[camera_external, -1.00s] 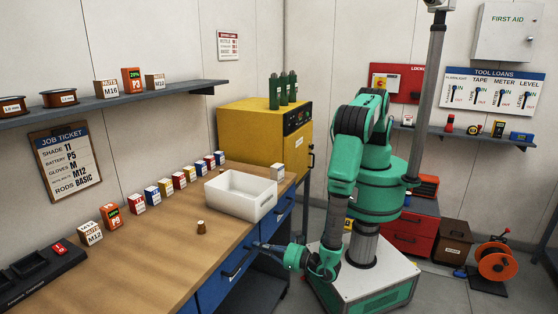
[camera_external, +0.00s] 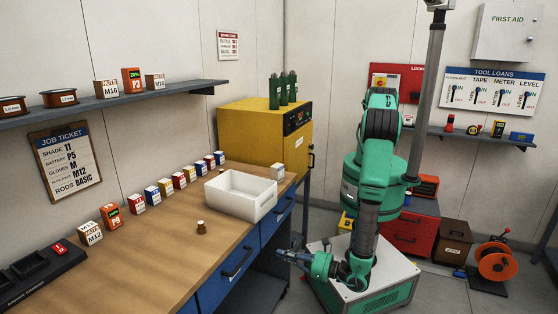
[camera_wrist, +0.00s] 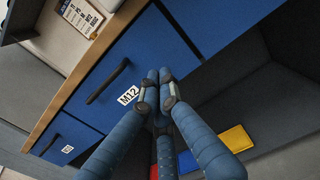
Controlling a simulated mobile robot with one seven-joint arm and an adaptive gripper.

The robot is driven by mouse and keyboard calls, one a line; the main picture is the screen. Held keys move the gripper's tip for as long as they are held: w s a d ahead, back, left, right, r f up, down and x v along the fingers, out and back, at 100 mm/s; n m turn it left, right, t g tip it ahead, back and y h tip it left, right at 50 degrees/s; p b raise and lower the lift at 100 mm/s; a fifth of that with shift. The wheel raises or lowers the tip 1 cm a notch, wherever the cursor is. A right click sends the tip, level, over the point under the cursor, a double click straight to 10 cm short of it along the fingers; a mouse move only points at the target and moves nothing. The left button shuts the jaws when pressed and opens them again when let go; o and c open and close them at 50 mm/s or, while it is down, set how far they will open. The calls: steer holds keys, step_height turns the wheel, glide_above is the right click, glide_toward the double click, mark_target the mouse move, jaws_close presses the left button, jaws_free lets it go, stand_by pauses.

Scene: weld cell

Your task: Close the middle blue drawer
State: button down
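The middle blue drawer (camera_external: 222,284) is in the bench front, with a dark handle (camera_external: 237,260). In the wrist view the blue front labelled M12 (camera_wrist: 88,112) has a dark bar handle (camera_wrist: 107,82). Its front looks about flush with its neighbours; a small gap cannot be ruled out. My gripper (camera_external: 281,254) is low in front of the bench, to the right of the middle drawer and apart from it. In the wrist view its fingertips (camera_wrist: 159,75) are together, with nothing seen between them, and overlap the M12 front's right part.
Another blue drawer (camera_external: 283,213) is farther back, and one (camera_wrist: 66,138) is at the lower left in the wrist view. A white bin (camera_external: 240,203) and a small brown item (camera_external: 201,228) are on the benchtop (camera_external: 160,255). Open floor lies between bench and my base.

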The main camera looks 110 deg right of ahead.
steer(key=shift+v, duration=1.75)
steer(key=shift+d+r, duration=0.1)
steer(key=s+d+r+m+g+y+p, duration=0.1)
steer(key=d+r+m+g, duration=0.5)
steer(key=r, duration=0.5)
steer(key=s+d+r+m+g+y, duration=0.1)
steer(key=d+r+m+g, duration=0.15)
steer(key=d+r, duration=0.65)
steer(key=s+d+r+m+g+y+p, duration=0.1)
steer(key=d+r+m+g, duration=0.3)
steer(key=r, duration=0.9)
steer(key=s+d+r+m+t+y+p, duration=0.1)
steer(key=s+d+r+m+y, duration=0.2)
steer(key=s+r, duration=0.5)
steer(key=s+d+r+m+t+y+p, duration=0.2)
steer(key=s+d+r+m+y, duration=0.1)
steer(key=s+r+m, duration=0.3)
steer(key=s+d+r+m+t+y+p, duration=0.2)
steer(key=s+d+r+m+y, duration=0.1)
steer(key=s+r, duration=0.7)
steer(key=shift+s+d+m+y, duration=0.2)
steer(key=shift+d+m+y, duration=0.35)
steer(key=shift+m, duration=0.7)
steer(key=shift+d+f, duration=0.1)
steer(key=shift+d, duration=0.05)
